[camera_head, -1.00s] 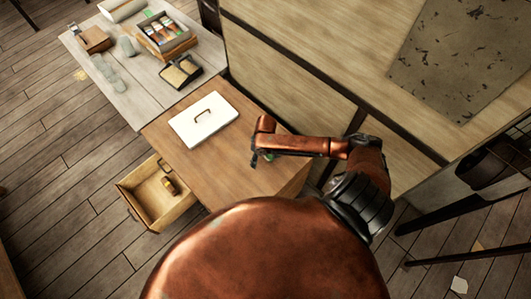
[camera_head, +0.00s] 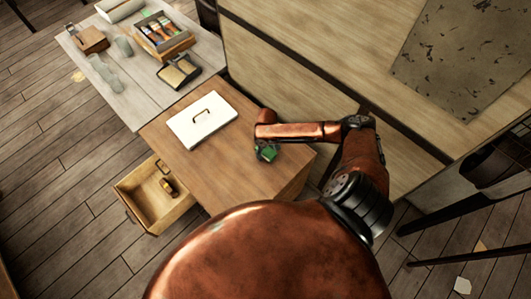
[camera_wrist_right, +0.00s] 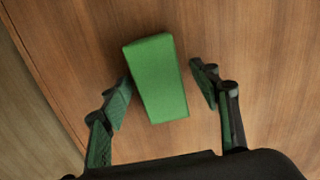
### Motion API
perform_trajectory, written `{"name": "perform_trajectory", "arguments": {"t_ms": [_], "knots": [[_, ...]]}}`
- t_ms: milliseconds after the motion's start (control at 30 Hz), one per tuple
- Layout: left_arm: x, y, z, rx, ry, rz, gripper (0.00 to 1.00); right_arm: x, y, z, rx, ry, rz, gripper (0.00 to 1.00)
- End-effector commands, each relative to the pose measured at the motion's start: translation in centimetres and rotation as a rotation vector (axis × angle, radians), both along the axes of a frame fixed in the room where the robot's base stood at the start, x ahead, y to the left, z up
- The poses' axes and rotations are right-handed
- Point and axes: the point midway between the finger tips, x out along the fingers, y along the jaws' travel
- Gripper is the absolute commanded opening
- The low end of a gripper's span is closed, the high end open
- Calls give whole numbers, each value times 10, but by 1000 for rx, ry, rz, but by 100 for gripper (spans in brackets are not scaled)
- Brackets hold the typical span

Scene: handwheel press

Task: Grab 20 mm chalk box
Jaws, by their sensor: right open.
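A plain green box (camera_wrist_right: 156,78), which looks like the chalk box, lies on the brown wooden desk (camera_head: 222,163). No size marking can be read on it. In the head view the green box (camera_head: 268,154) shows just below my right wrist, partly hidden by the gripper. My left gripper is not in view.
A white panel with a handle (camera_head: 202,121) lies on the desk left of my gripper. An open drawer (camera_head: 150,212) holds a small yellow and dark item (camera_head: 167,186). A grey table (camera_head: 128,98) at the upper left carries trays and boxes. A wooden wall (camera_head: 290,75) stands behind the desk.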

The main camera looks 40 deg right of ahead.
Motion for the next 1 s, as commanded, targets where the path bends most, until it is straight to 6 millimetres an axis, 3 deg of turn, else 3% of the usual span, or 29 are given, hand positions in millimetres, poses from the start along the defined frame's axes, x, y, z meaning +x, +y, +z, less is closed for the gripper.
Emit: {"name": "perform_trajectory", "arguments": {"t_ms": [233, 900, 1000], "knots": [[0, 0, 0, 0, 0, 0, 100, 0, 0, -1, 0, -1, 0, 56], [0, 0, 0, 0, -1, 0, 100, 0, -1, -1, 0, 0, 0, 10], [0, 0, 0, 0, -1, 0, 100, 0, -1, -1, -1, -1, 0, 9]]}}
